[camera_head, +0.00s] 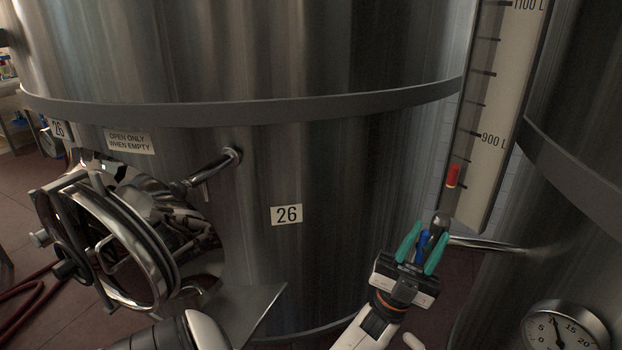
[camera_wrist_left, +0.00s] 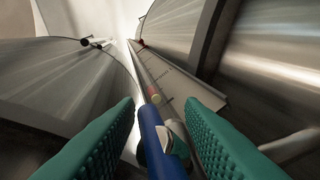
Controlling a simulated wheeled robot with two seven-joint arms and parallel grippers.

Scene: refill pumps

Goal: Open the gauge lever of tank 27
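The gauge (camera_head: 495,95) is a tall scale plate with litre marks and a red float (camera_head: 453,175), standing between tank 26 and the tank on the right. A blue lever (camera_head: 422,246) sits at its lower end, by a pipe (camera_head: 485,244) that runs to the right tank. My left gripper (camera_head: 421,240) has teal fingers, open on either side of the blue lever. In the left wrist view the lever (camera_wrist_left: 157,145) lies between the fingers, with visible gaps. The number of the right tank (camera_head: 580,180) does not show. My right gripper is not in view.
Tank 26 (camera_head: 287,214) fills the middle and left, with a round hatch (camera_head: 105,250), a small tap (camera_head: 215,170) and a grey band. A round dial (camera_head: 563,330) is at the lower right. Red hose (camera_head: 25,310) lies on the floor at left.

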